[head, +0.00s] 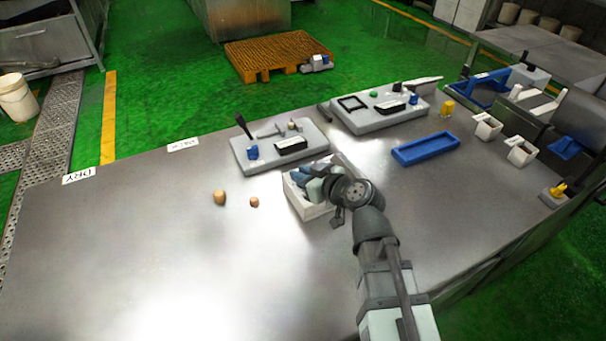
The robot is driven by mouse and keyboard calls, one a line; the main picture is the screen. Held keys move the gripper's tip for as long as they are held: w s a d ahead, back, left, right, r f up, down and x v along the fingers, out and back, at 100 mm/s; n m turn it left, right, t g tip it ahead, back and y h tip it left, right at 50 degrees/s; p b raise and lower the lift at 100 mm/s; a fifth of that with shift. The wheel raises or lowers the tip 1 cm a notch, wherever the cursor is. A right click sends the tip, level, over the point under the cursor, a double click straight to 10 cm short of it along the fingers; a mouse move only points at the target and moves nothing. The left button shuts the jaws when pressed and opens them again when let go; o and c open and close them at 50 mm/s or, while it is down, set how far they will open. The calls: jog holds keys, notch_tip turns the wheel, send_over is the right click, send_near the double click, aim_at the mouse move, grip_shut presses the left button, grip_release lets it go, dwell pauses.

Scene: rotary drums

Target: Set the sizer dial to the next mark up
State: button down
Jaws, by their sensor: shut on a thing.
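My gripper (301,178) is low over a white box-like unit (318,211) near the middle of the table, pointing left. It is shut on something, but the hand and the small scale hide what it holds. No part can be clearly made out as the sizer dial. A grey control panel (240,152) stands just behind, with a black lever (242,124), a blue knob (253,152) and a black block (291,146). A second grey panel (362,124) to its right carries a black frame, a green button and another blue knob (413,99).
Two round brown things (220,198) (254,202) lie left of the white unit. A blue tray (426,148), a yellow piece (447,108) and white bins (487,127) stand to the right. A "DRY" label (79,176) lies far left. The front left of the table (120,260) is clear.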

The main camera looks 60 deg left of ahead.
jog(key=shift+m+t, duration=2.6)
jog(key=shift+t, duration=0.5)
jog(key=shift+s+a+m+t+h, duration=0.1)
jog(key=shift+m+t+h, duration=0.55)
jog(key=shift+m+t, duration=0.75)
jog(key=shift+a+m+t+h, duration=0.1)
jog(key=shift+m+t+h, duration=0.55)
jog(key=shift+m+t, duration=0.7)
jog(key=m+t+h, duration=0.4)
jog(key=m, duration=0.1)
jog(key=shift+h, duration=0.4)
jog(key=m+t+h, duration=0.1)
jog(key=m+h, duration=0.2)
jog(key=shift+d+f+m+h, duration=0.1)
jog(key=shift+d+m+h, duration=0.05)
jog(key=shift+m+h, duration=0.8)
jog(key=shift+d+h, duration=0.1)
jog(key=shift+h, duration=0.25)
jog(key=c, duration=1.1)
grip_release()
jog(key=v, duration=1.3)
jog(key=shift+s, duration=0.4)
